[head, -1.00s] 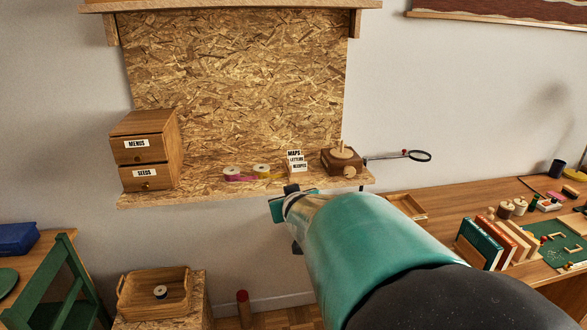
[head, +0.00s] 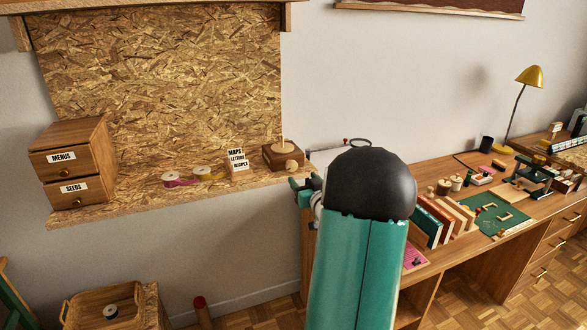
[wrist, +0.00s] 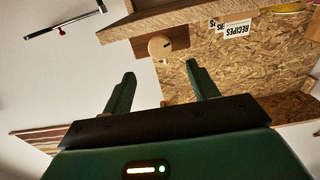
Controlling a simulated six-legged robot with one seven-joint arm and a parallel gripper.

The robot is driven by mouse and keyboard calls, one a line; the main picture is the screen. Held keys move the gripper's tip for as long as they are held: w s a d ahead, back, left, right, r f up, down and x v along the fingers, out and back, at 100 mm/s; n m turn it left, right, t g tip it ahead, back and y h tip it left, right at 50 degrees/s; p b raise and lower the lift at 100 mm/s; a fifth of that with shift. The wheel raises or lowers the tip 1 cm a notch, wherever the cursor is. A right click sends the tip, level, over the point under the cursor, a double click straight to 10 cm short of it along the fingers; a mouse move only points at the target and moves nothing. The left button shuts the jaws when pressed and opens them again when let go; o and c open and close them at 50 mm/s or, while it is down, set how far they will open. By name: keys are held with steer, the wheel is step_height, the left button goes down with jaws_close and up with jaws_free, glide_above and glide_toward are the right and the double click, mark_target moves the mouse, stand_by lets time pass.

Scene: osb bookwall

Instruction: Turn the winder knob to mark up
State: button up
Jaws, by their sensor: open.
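In the wrist view the winder (wrist: 180,37) appears upside down, with the knob (wrist: 159,46) facing me. The direction of the knob's mark is too small to tell. My gripper (wrist: 161,72) is open and empty, its two green fingers apart, with the knob beyond the gap between them. In the head view my gripper (head: 305,184) is just right of the winder and below it.
A label holder (head: 237,160) stands just left of the winder, with ribbon spools (head: 203,174) and a drawer box (head: 75,165) further left. A desk with books (head: 435,218) is at the right.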

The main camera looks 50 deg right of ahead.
mark_target(292, 166)
steer(key=x, duration=0.9)
steer(key=c, duration=1)
